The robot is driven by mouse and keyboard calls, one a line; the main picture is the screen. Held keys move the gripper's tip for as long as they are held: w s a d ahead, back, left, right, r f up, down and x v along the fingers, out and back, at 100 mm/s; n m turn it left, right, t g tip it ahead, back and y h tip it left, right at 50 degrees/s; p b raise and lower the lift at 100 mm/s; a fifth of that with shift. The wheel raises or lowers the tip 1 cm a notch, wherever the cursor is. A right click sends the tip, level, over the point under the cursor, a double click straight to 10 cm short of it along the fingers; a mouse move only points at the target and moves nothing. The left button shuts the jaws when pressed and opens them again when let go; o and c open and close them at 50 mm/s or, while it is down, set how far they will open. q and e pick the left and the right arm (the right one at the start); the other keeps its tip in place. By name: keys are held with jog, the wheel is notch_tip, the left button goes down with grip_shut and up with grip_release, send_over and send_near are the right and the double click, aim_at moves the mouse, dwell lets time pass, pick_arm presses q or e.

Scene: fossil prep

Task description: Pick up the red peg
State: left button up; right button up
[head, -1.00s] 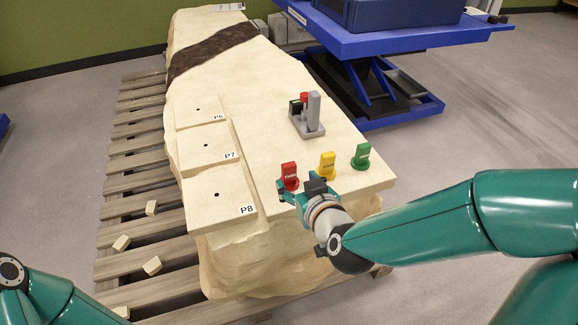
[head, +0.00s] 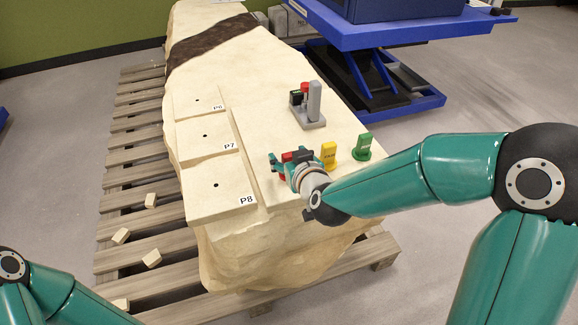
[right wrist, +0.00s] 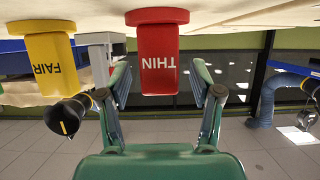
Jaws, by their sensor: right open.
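The red peg (right wrist: 158,58), labelled THIN, stands on the pale rock block. In the right wrist view, which looks upside down, it sits between the two fingers of my right gripper (right wrist: 160,78), with a gap on each side. In the head view the right gripper (head: 289,163) is open at the red peg (head: 287,157) and hides much of it. The left gripper is not in view; only part of my left arm shows at the lower left.
A yellow peg (head: 329,155), labelled FAIR, and a green peg (head: 364,146) stand to the right. A grey stand (head: 314,103) is behind them. Plates P6 (head: 198,103), P7 (head: 206,137) and P8 (head: 216,187), each with a hole, lie left. A blue lift table (head: 390,42) stands behind.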

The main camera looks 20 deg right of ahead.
grip_shut()
jog(key=shift+r, duration=0.1)
